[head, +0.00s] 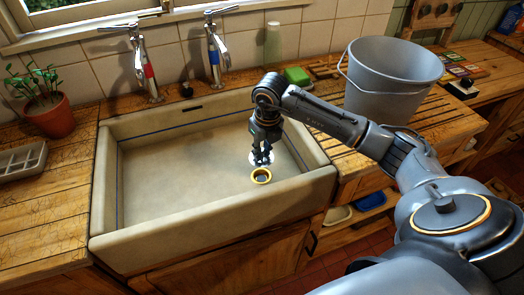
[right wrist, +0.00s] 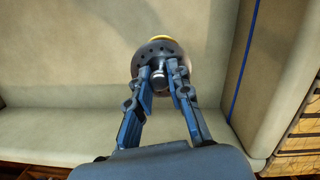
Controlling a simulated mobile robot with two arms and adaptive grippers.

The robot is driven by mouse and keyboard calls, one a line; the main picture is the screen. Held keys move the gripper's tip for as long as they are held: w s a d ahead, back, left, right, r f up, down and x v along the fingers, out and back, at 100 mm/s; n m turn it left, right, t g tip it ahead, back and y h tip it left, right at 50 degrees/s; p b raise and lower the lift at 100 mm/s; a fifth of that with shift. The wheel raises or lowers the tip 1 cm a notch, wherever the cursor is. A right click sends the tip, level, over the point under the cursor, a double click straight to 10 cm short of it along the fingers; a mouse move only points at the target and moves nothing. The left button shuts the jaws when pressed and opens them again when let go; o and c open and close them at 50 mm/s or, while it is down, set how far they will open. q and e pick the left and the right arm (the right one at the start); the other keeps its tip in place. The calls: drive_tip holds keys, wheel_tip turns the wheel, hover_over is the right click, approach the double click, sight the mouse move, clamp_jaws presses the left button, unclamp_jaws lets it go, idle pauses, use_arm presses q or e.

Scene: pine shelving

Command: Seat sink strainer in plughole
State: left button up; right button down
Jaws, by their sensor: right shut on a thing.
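The strainer is a round metal disc with small holes and a knob; it shows in the right wrist view (right wrist: 154,52). My right gripper (right wrist: 160,76) is shut on its knob. In the head view my right gripper (head: 262,154) points down inside the sink, with the strainer (head: 259,163) at its fingertips, small and bright. The plughole (head: 261,176), a brass ring with a dark middle, lies in the sink floor just in front of the strainer. The strainer appears above the floor and apart from the ring. In the wrist view it hides most of the ring (right wrist: 160,38). My left gripper is out of view.
The cream sink (head: 215,215) has raised walls around the gripper; its floor is otherwise clear. Two taps (head: 148,70) stand behind it. A grey bucket (head: 392,75) stands on the right drainboard near my right arm. A potted plant (head: 50,115) is at left.

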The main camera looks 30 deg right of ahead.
sight(263, 159)
idle(0.3)
drive_tip(key=shift+f+b, duration=2.4)
drive_tip(key=shift+f, duration=0.5)
drive_tip(key=shift+f+b, duration=1.25)
drive_tip(key=shift+f, duration=0.1)
drive_tip(key=c, duration=1.2)
unclamp_jaws()
drive_tip(key=shift+o, duration=0.2)
